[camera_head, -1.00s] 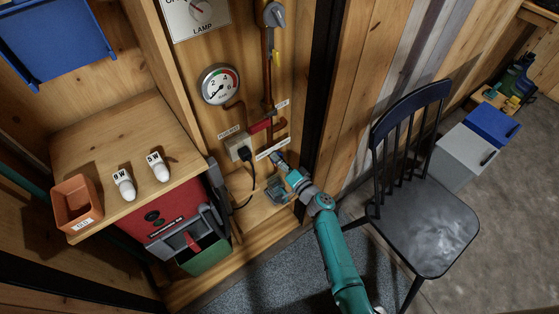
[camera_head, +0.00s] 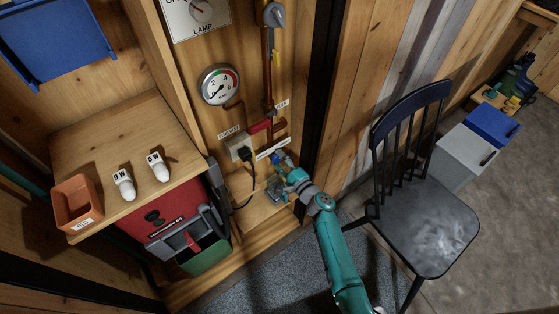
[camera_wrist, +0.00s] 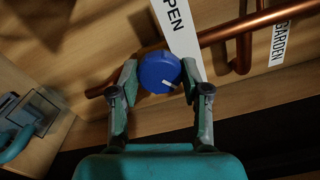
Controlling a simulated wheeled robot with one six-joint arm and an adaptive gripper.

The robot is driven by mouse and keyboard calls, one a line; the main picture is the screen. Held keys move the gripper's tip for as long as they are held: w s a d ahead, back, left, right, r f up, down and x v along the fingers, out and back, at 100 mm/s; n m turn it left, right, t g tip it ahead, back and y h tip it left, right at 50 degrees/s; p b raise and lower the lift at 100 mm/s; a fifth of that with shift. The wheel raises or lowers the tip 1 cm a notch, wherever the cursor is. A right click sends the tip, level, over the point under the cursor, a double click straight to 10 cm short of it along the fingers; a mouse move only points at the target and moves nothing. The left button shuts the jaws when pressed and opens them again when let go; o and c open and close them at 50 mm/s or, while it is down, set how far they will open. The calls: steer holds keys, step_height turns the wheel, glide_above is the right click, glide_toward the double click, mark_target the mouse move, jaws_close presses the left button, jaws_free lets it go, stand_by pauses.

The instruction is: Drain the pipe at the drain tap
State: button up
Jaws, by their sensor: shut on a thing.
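A round blue knob (camera_wrist: 158,72) with a white mark is on the copper pipe (camera_wrist: 245,27) in the wrist view. In the head view my gripper (camera_head: 281,161) is low on the plank wall, below the red lever (camera_head: 261,126) and beside the black plug; the knob there is small and partly hidden. A clear container (camera_wrist: 38,108) stands on the ledge at left in the wrist view.
A round pressure gauge (camera_head: 220,85) and a grey valve handle (camera_head: 274,15) are higher on the wall. A black plug (camera_head: 244,153) and cable are close left of my gripper. A red-and-green machine (camera_head: 178,222) stands left, and a black chair (camera_head: 425,225) right.

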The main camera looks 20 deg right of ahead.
steer(key=shift+m, duration=0.6)
steer(key=o, duration=1.1)
steer(key=shift+o, duration=0.2)
steer(key=v, duration=1.2)
steer(key=shift+s, duration=0.1)
